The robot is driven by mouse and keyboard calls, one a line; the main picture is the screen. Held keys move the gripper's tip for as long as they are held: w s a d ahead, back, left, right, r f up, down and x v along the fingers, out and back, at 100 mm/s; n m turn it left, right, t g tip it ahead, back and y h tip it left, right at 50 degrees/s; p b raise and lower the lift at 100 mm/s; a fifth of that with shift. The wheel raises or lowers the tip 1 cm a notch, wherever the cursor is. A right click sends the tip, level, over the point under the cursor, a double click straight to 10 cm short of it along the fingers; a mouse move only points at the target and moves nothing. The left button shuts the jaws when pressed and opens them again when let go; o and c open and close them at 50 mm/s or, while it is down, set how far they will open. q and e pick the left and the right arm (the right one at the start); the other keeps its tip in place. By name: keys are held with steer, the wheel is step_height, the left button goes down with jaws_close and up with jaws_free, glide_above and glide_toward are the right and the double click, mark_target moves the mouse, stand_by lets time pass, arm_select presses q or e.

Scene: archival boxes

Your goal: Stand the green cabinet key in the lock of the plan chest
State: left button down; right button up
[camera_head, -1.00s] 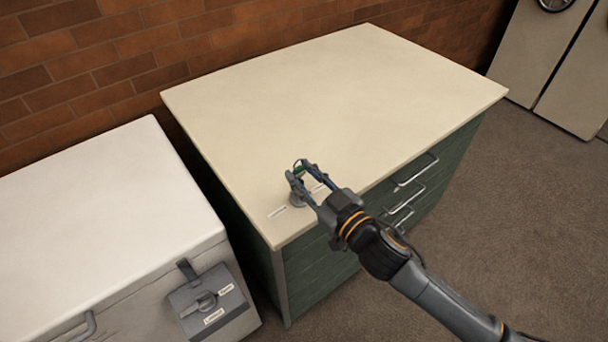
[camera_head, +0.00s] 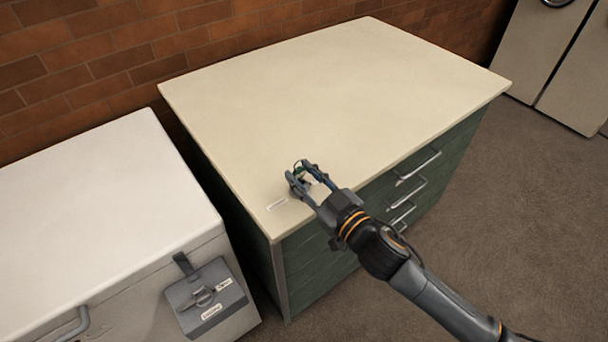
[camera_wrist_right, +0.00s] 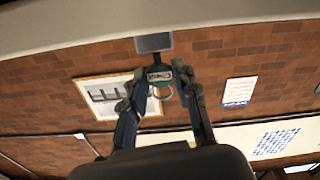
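The plan chest (camera_head: 330,110) has a cream top and green drawer fronts. A small grey lock (camera_head: 297,190) stands on its top near the front left corner, partly hidden by my right gripper (camera_head: 302,172). The green key (camera_head: 299,167) is between the fingertips over the lock. In the right wrist view, the fingertips close in on both sides of the green key (camera_wrist_right: 158,73), whose ring hangs between them. A grey block (camera_wrist_right: 153,42), apparently the lock, is directly beyond the key. I cannot tell whether the key is seated in it. My left gripper is not in view.
A white chest (camera_head: 100,200) with a grey hasp plate (camera_head: 205,298) stands at the left. A brick wall (camera_head: 120,50) is behind. Most of the cream top is clear.

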steer(key=o, duration=0.4)
steer(key=v, duration=1.2)
steer(key=w+d+f+m+g+h, duration=0.1)
steer(key=w+d+f+m+h, duration=0.3)
steer(key=f, duration=0.7)
steer(key=d+f+n+g+h, duration=0.15)
steer(key=d+f, duration=0.35)
steer(key=f, duration=0.7)
steer(key=s+d+f+m+g+h, duration=0.1)
steer(key=s+d+f+h, duration=0.2)
steer(key=f, duration=0.5)
steer(key=s+d+f+m+g+h, duration=0.1)
steer(key=s+d+f+g, duration=0.2)
steer(key=f, duration=0.5)
steer(key=s+d+f+m+g, duration=0.2)
steer(key=s+f+g, duration=0.1)
steer(key=s+f, duration=1.1)
steer(key=s+f+g, duration=0.2)
steer(key=s+f, duration=0.1)
steer(key=s, duration=0.6)
steer(key=s+a+f+g+h, duration=0.1)
steer(key=s+f+g, duration=0.1)
steer(key=s, duration=0.7)
steer(key=shift+s+a+f, duration=0.25)
steer(key=shift+s+f, duration=0.05)
steer(key=shift+f, duration=0.2)
